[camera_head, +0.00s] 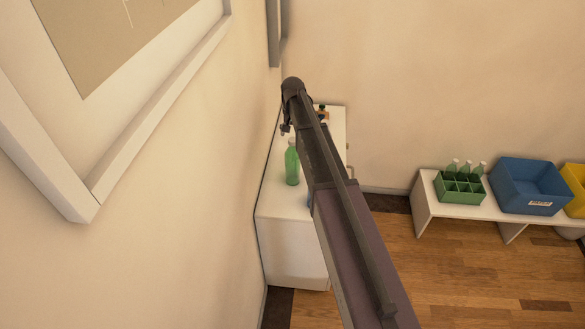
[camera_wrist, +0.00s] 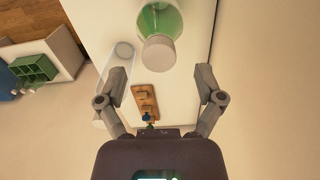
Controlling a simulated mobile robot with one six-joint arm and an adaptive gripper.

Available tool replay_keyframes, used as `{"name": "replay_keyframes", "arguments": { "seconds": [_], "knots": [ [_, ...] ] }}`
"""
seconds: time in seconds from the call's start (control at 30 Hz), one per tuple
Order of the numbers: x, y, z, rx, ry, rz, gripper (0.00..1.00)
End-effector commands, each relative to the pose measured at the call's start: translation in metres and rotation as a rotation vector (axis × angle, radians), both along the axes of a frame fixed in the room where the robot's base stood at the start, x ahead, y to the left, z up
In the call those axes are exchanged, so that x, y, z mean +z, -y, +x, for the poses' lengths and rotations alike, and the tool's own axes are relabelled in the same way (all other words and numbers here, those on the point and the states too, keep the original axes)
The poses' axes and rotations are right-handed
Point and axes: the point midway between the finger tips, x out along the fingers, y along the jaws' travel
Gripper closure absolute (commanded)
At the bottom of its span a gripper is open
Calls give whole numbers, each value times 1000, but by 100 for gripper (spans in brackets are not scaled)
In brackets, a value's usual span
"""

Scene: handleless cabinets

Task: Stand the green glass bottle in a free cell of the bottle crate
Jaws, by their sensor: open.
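The green glass bottle (camera_head: 292,166) stands upright on the white cabinet top, left of my arm. In the wrist view the bottle (camera_wrist: 163,20) is at the top centre, its pale cap (camera_wrist: 158,53) towards me. My gripper (camera_wrist: 164,80) is open, with its fingers spread to either side. The bottle lies ahead of the fingertips, and nothing is held. The green bottle crate (camera_head: 460,188) sits on a low white bench at the right. Clear bottles stand in its back cells, and front cells look empty. The crate also shows in the wrist view (camera_wrist: 35,68).
A clear, bottle-like object (camera_wrist: 121,52) lies or stands close beside the left finger. A wooden rack (camera_wrist: 145,101) with small items is on the cabinet (camera_head: 292,250). A blue bin (camera_head: 529,183) and a yellow bin (camera_head: 575,180) are right of the crate. The wall is close at left.

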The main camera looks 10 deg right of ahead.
Motion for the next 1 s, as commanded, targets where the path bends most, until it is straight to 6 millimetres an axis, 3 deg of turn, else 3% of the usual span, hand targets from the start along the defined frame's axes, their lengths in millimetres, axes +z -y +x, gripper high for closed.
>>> {"name": "replay_keyframes", "arguments": {
  "seconds": [0.1,0.4,1.0],
  "knots": [
    [-14,0,-1,0,0,0,14],
    [-32,1,-1,-1,0,0,14],
    [-34,1,-1,-1,0,0,14]
  ]
}}
